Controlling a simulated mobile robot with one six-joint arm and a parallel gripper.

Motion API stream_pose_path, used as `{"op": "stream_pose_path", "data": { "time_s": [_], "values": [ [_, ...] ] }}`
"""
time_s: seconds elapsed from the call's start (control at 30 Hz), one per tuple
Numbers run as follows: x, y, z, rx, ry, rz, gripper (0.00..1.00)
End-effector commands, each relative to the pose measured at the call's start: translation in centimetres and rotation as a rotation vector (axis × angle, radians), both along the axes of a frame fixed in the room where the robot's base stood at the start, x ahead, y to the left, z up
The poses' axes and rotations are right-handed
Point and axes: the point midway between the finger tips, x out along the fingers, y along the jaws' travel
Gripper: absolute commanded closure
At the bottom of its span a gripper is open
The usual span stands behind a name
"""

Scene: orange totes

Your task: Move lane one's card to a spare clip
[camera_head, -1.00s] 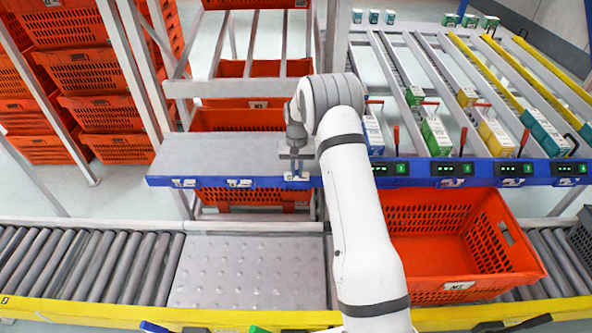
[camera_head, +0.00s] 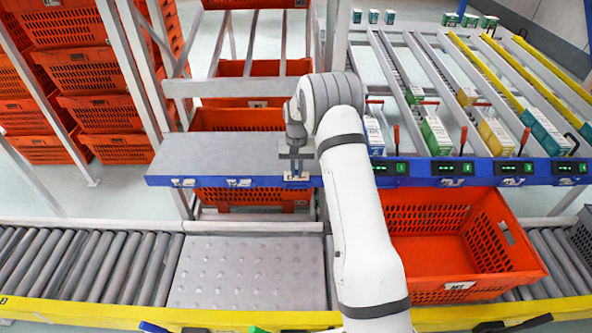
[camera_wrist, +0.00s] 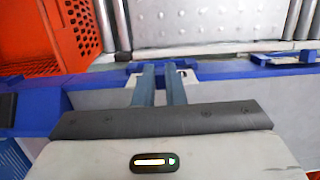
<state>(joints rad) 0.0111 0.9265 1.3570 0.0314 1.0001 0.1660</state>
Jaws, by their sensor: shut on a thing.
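My gripper (camera_head: 296,174) is at the front edge of the grey shelf, over the blue rail left of lane one. In the wrist view its two fingers (camera_wrist: 163,88) are close together at the blue rail. They are shut on a white card (camera_wrist: 188,76), which shows in part on both sides of the fingers. A blue clip (camera_wrist: 165,65) appears just past the fingertips; whether the card is seated in it is unclear. Lane one's display (camera_head: 388,168) has no visible card below it. Small white pieces (camera_head: 183,183) (camera_head: 240,183) sit on the rail farther left.
The grey shelf (camera_head: 215,150) is bare. An orange tote (camera_head: 440,295) stands on the conveyor below the lanes, beside my arm. Cartons stand in the lanes, including a green one (camera_head: 436,134). Orange totes (camera_head: 115,150) are stacked at the left.

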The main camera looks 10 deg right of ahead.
Motion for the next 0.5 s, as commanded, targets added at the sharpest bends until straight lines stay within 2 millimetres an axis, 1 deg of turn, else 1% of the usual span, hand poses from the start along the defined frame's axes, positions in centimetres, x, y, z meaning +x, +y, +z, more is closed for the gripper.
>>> {"op": "stream_pose_path", "data": {
  "time_s": [0.5],
  "values": [
    [0.0,0.0,-1.1,0.0,0.0,0.001,1.0]
  ]
}}
